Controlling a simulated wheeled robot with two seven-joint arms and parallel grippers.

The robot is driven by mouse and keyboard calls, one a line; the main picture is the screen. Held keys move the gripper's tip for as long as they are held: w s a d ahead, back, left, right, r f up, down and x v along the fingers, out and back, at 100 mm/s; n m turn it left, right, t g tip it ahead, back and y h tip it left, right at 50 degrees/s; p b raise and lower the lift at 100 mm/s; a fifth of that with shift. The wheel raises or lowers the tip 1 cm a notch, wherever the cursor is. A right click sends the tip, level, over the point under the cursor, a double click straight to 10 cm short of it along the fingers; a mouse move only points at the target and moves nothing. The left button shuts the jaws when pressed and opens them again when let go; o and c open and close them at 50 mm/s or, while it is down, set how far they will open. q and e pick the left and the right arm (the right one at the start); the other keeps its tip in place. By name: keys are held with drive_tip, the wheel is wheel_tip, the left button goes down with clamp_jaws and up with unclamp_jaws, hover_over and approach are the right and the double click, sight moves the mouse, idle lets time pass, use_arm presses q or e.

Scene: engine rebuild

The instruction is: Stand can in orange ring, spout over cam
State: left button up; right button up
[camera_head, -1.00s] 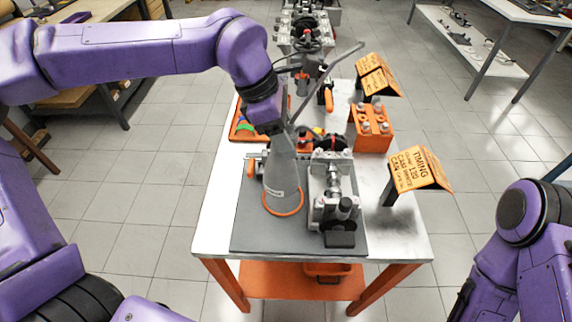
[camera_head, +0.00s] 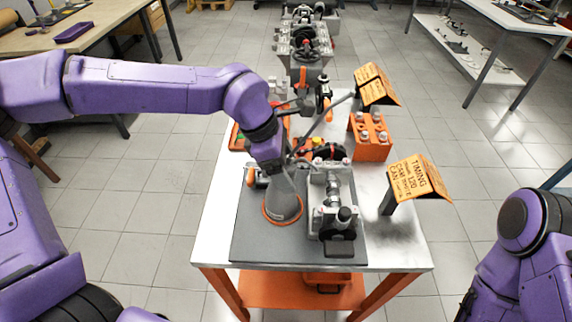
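The grey oil can (camera_head: 284,203) is a cone standing on the dark mat, with its base at the orange ring (camera_head: 269,217). Whether it sits fully inside the ring is hard to tell. Its long thin spout (camera_head: 328,115) slants up to the right. The cam assembly (camera_head: 333,200) is a grey metal block with a shaft, just right of the can. My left gripper (camera_head: 270,165) is over the can's top from above; its fingers are hidden, so its grip cannot be seen. My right arm shows at the right edge, but its gripper is out of view.
The dark mat (camera_head: 262,247) lies on the metal table (camera_head: 400,257). An orange sign (camera_head: 415,178) about timing and another orange sign (camera_head: 376,84) stand at the right. An orange block with bolts (camera_head: 371,138) stands behind. The table's right front is clear.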

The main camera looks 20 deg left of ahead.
use_arm(q)
drive_tip(key=v, duration=1.2)
drive_tip(key=shift+a+r, duration=0.1)
